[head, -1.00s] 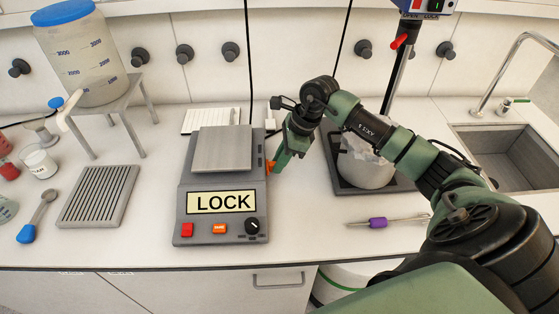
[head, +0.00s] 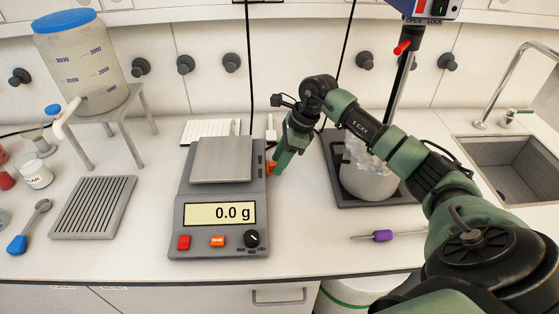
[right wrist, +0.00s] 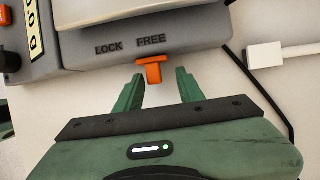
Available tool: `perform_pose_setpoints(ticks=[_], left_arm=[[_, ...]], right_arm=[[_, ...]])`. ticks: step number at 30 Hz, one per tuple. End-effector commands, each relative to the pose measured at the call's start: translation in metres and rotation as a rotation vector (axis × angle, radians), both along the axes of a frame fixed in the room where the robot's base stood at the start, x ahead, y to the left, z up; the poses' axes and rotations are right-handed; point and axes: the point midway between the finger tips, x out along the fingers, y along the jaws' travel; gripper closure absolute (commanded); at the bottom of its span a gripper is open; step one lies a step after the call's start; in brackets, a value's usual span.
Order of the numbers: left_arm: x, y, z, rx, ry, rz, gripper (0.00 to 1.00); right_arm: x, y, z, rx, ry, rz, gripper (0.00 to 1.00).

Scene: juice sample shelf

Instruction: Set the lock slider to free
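The grey balance (head: 222,212) stands on the bench, and its display (head: 220,214) reads 0.0 g. Its orange lock slider (head: 270,168) is on the right side. In the right wrist view the lock slider (right wrist: 153,71) sits under the word FREE, to the right of the word LOCK. My right gripper (head: 279,165) is at the balance's right side. In the right wrist view my right gripper (right wrist: 158,84) is open, its fingers on either side of the slider with visible gaps. My left gripper is not in view.
A dark tray (head: 345,200) with a white container (head: 367,180) stands right of the balance. A purple-handled tool (head: 382,236) lies in front of it. A slotted grey plate (head: 92,207) and a blue-handled scoop (head: 17,244) lie left.

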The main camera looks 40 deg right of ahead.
Motion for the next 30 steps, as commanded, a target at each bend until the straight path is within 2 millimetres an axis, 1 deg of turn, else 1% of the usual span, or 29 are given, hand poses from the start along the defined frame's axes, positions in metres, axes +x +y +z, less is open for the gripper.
perform_pose_setpoints(ticks=[4,7,16,20,24,30], left_arm=[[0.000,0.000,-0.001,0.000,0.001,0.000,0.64],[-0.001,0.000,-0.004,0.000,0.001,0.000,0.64],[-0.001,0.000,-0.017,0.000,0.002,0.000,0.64],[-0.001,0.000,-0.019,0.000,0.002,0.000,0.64],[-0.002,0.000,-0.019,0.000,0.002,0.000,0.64],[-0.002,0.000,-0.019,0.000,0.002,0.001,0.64]], right_arm=[[-0.001,0.000,0.000,0.001,0.001,0.002,0.62],[-0.002,-0.003,0.007,0.000,0.000,0.001,0.62],[-0.011,-0.020,0.053,-0.002,-0.003,0.000,0.62],[-0.014,-0.024,0.066,-0.001,-0.002,0.000,0.62],[-0.015,-0.026,0.071,0.000,0.001,0.000,0.62],[-0.015,-0.026,0.071,0.001,0.002,0.001,0.62]])
